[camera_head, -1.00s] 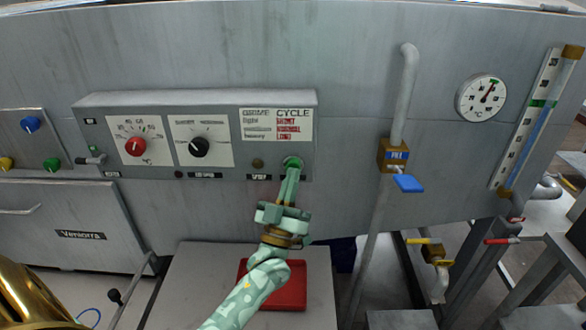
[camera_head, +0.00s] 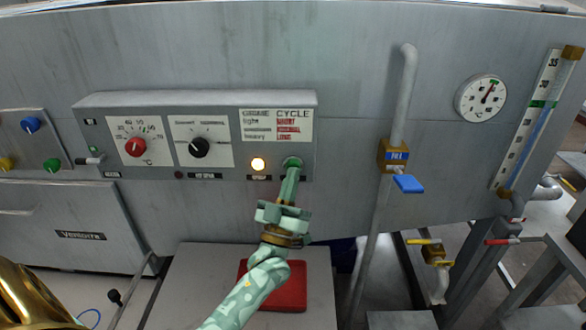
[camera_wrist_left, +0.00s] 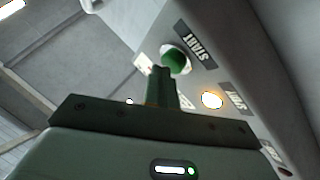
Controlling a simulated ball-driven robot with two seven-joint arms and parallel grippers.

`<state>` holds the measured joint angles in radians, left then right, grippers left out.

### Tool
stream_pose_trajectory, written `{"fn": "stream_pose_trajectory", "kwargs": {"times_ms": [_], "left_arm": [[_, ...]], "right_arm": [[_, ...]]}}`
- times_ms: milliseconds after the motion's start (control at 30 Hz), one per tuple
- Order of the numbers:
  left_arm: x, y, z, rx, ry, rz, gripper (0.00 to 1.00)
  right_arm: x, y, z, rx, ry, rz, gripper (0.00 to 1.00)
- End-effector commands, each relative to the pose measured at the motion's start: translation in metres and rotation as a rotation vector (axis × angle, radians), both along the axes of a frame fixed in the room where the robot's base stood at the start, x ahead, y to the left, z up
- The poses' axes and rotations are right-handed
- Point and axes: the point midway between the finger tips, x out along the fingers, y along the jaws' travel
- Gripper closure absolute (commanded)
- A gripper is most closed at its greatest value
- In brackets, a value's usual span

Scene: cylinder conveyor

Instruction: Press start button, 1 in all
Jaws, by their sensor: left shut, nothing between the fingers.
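The green start button (camera_head: 292,162) is at the lower right of the grey control box (camera_head: 225,100). In the left wrist view it is a round green button (camera_wrist_left: 176,60) beside a label reading START. My left gripper (camera_head: 291,170) is shut and empty, with its tips at the button and partly covering it. Whether the tips touch it I cannot tell for sure. A lamp (camera_head: 258,164) just left of the button is lit yellow-white; it also glows in the left wrist view (camera_wrist_left: 212,100). My right gripper is not in view.
The box carries a red knob (camera_head: 136,147), a black knob (camera_head: 199,147) and a cycle chart (camera_head: 277,125). To the right are a pipe with a blue-handled valve (camera_head: 408,183) and a round gauge (camera_head: 481,98). A red tray (camera_head: 290,290) lies below my left arm.

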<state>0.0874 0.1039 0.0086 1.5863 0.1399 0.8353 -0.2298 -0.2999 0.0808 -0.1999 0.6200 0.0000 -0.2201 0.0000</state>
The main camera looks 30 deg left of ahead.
Motion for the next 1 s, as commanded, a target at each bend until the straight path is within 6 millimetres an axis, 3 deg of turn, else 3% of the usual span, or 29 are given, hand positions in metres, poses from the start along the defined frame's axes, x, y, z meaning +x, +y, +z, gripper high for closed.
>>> {"fn": "stream_pose_trajectory", "kwargs": {"times_ms": [667,1000], "left_arm": [[-0.016,-0.010,0.000,-0.001,0.001,0.000,1.00],[-0.045,-0.028,0.001,-0.002,0.002,-0.001,1.00]], "right_arm": [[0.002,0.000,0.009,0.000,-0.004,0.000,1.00],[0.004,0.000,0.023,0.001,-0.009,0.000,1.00]]}}
